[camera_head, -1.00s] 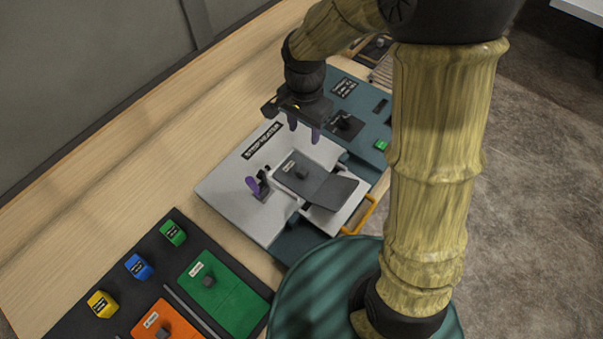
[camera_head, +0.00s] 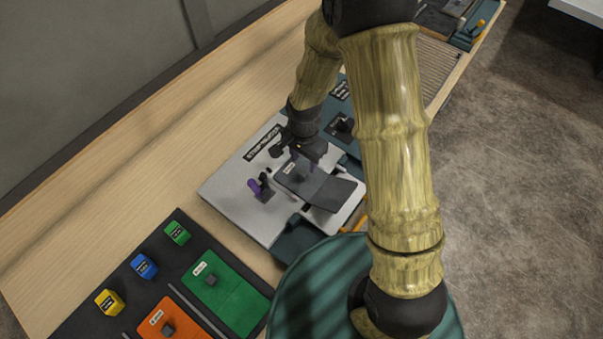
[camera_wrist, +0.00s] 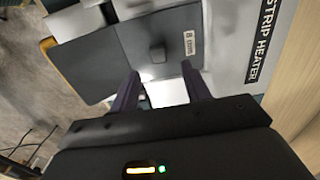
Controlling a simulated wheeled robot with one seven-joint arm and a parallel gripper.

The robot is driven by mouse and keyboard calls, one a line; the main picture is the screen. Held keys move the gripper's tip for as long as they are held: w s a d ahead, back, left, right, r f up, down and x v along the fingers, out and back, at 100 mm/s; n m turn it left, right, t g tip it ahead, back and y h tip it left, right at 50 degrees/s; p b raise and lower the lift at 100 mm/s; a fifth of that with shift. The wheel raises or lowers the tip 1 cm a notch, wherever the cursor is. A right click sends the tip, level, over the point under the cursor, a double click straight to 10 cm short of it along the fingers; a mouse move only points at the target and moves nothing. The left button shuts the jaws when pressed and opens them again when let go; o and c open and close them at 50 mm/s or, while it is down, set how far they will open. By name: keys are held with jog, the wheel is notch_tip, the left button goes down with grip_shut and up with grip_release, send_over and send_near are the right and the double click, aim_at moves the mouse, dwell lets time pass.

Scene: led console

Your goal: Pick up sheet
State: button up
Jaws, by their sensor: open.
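A dark grey sheet (camera_head: 332,193) with a small knob and a white label lies bent on the strip heater (camera_head: 235,200). In the wrist view the sheet (camera_wrist: 85,68) shows its knob (camera_wrist: 157,54) and a fold line. My gripper (camera_head: 302,165) is over the labelled end of the sheet, its purple fingers apart. In the wrist view the gripper (camera_wrist: 163,86) is open and empty, with the knob just beyond the gap between the fingertips. The head view does not show clearly how high the fingertips are above the sheet.
A purple-handled clamp (camera_head: 256,187) stands on the heater left of the sheet. A green sheet (camera_head: 235,300) and an orange sheet (camera_head: 172,322) lie on a dark mat, beside green, blue and yellow blocks (camera_head: 109,302). The wooden bench behind is clear.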

aim_at(304, 173)
jog(key=shift+f, duration=0.4)
jog(key=shift+f, duration=0.1)
jog(key=shift+s+a+f+p, duration=0.1)
jog(key=shift+f+p, duration=0.55)
jog(key=shift+f, duration=0.6)
jog(key=shift+s+f+p, duration=0.1)
jog(key=shift+f+p, duration=0.55)
jog(key=shift+f, duration=0.6)
grip_shut()
notch_tip(304, 173, up, 18)
jog(key=b, duration=0.4)
